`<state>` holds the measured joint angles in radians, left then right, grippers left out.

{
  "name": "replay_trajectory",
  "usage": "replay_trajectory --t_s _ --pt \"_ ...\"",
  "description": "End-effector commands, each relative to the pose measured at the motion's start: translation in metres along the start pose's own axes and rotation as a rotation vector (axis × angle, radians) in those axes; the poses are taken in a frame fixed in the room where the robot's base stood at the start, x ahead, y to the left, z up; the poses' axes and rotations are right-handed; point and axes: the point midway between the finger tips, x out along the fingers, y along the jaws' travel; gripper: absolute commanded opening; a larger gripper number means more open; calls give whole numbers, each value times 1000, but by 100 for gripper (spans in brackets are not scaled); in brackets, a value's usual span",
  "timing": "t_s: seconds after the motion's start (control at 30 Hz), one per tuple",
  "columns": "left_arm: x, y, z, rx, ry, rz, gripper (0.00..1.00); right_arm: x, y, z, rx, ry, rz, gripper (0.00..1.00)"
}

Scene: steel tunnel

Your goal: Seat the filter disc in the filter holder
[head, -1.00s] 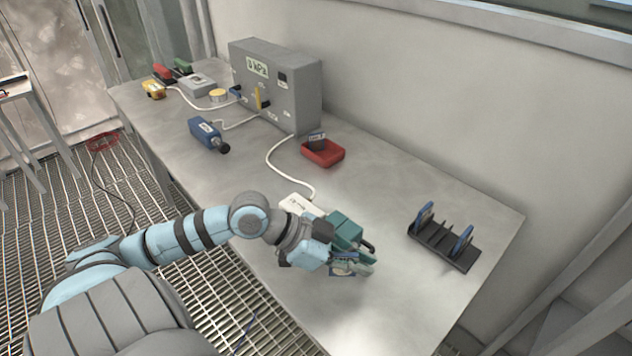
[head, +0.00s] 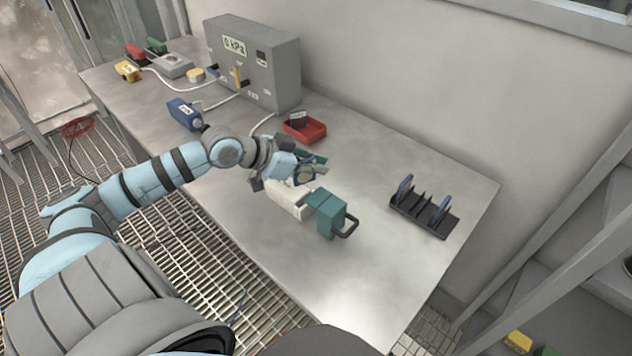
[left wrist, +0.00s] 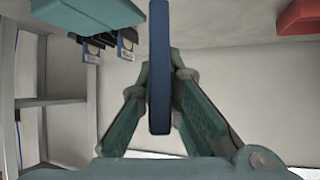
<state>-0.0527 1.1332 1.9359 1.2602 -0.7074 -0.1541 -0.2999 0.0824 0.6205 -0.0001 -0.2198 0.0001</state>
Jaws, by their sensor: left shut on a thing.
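My left gripper (head: 306,165) is shut on a thin, round-looking blue-rimmed piece, likely the filter disc (head: 305,175). In the left wrist view the disc (left wrist: 159,70) shows edge-on as a blue bar upright between the two teal fingers (left wrist: 160,105). A white and teal unit, likely the filter holder, lies on the table just in front of the gripper: white body (head: 288,200), teal block (head: 331,219), dark handle on the right. The disc appears above and behind the white body; the exact gap cannot be told. My right gripper is not in view.
A red tray (head: 304,132) holding a dark labelled piece stands behind the gripper. A black rack (head: 424,216) with blue-edged pieces stands at the right. A grey gauge box (head: 255,65) and a blue device (head: 184,114) are farther left. The front right table is clear.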

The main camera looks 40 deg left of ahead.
Motion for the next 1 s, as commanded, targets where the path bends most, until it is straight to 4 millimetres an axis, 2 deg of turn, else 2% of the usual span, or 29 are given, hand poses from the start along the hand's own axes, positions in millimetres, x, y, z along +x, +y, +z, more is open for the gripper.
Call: replay_trajectory --t_s 0.27,0.97,1.0 --pt "25 1 37 -2 0 2 0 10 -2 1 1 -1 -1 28" --pt "32 0 53 -4 -14 1 0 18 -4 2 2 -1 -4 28" --pt "32 0 53 -4 -15 1 9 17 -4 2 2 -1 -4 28"
